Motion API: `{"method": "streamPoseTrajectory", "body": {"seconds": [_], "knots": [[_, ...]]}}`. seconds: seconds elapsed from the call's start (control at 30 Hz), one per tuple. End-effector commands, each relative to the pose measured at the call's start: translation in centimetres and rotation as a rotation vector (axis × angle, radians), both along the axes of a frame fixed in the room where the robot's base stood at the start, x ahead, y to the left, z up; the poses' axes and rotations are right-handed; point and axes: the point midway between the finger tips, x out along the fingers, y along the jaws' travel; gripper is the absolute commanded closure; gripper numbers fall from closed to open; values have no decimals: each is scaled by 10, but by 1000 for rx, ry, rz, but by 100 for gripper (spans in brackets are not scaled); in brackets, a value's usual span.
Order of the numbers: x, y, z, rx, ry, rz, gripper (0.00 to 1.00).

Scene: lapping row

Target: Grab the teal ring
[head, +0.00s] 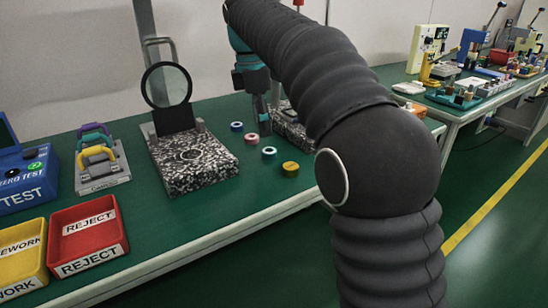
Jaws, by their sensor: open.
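The teal ring (269,153) lies flat on the green bench top, in a slanting line of small rings. A pink ring (252,139) lies just behind it and a yellow disc-like ring (290,168) just in front. A blue ring (237,127) lies farthest back. My gripper (264,117) points down behind the teal ring, near the pink ring and a speckled plate. It is open and apart from the teal ring. Its fingers are small in the picture and I see nothing between them.
A speckled granite block (190,165) with a round lens (166,86) stands left of the rings. Another speckled plate (292,127) is partly hidden by my arm. Red (88,235) and yellow (22,262) trays sit at front left. Bare bench lies before the rings.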

Motion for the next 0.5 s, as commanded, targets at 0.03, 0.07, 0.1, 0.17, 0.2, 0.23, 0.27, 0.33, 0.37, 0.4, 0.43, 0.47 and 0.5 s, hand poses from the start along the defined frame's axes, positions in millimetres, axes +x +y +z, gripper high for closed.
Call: {"method": "streamPoseTrajectory", "body": {"seconds": [0.03,0.07,0.1,0.17,0.2,0.23,0.27,0.33,0.37,0.4,0.43,0.47,0.5], "knots": [[0,-1,-8,0,0,-1,32],[0,-1,-10,0,0,-1,32],[0,-2,-13,0,1,-1,32],[0,-2,-15,0,0,-1,32],[0,-2,-17,0,-1,-1,32],[1,-3,-18,0,-1,-1,32],[1,-3,-20,0,-1,-2,32],[2,-5,-28,0,1,-2,32],[3,-6,-32,0,1,-2,32],[4,-8,-38,0,0,-2,32],[4,-9,-43,0,1,-2,32],[5,-10,-47,0,1,-2,32],[6,-11,-52,0,0,-2,32]]}}
